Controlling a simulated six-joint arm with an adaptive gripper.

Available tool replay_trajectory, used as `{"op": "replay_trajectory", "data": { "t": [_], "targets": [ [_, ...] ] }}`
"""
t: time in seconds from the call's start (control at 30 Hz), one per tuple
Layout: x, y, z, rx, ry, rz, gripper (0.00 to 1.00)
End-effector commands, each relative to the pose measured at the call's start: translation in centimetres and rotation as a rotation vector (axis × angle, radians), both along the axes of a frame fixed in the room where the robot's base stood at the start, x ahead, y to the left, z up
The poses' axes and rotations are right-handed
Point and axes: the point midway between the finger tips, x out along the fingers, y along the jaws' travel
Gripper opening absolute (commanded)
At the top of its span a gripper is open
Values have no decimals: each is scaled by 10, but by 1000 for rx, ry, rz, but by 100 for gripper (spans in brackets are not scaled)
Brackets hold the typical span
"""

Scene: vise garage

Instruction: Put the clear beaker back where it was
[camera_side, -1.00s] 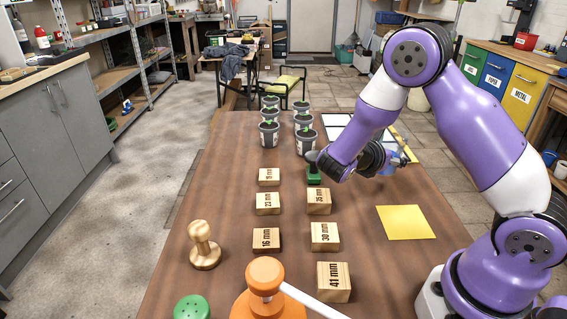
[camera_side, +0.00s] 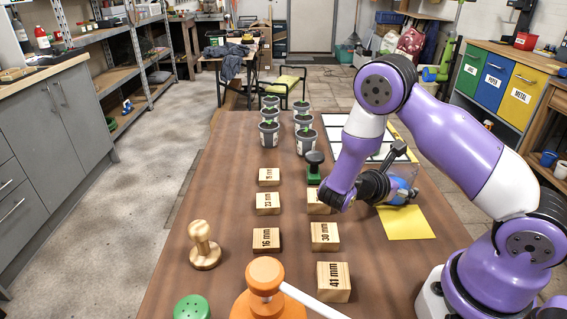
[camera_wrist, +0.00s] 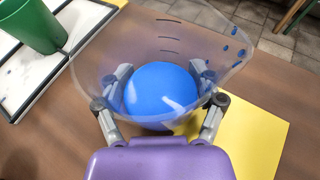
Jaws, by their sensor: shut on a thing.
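The clear beaker (camera_wrist: 172,38) is a see-through cup with dark marks on its wall and blue at its bottom. My gripper (camera_wrist: 162,92) is shut on it, with one finger on each side, in the wrist view. In the side view my gripper (camera_side: 398,180) holds the beaker (camera_side: 405,187) near the far edge of a yellow square (camera_side: 406,226). The yellow square also shows in the wrist view (camera_wrist: 262,140), below and right of the beaker. Whether the beaker touches the table I cannot tell.
A white tray with dark lines (camera_side: 345,128) lies farther back, and a green cup (camera_wrist: 32,24) stands on it in the wrist view. A dark-topped green stamp (camera_side: 314,168) and several numbered wooden blocks (camera_side: 325,236) stand left of my gripper. Potted seedlings (camera_side: 306,140) stand behind.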

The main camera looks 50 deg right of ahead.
Motion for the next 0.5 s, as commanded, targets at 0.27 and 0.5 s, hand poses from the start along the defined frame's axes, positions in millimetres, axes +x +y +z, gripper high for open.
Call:
{"op": "replay_trajectory", "data": {
  "t": [0.27,0.5],
  "targets": [
    [0,0,-2,0,0,0,89],
    [0,0,-1,0,0,0,100]
  ]
}}
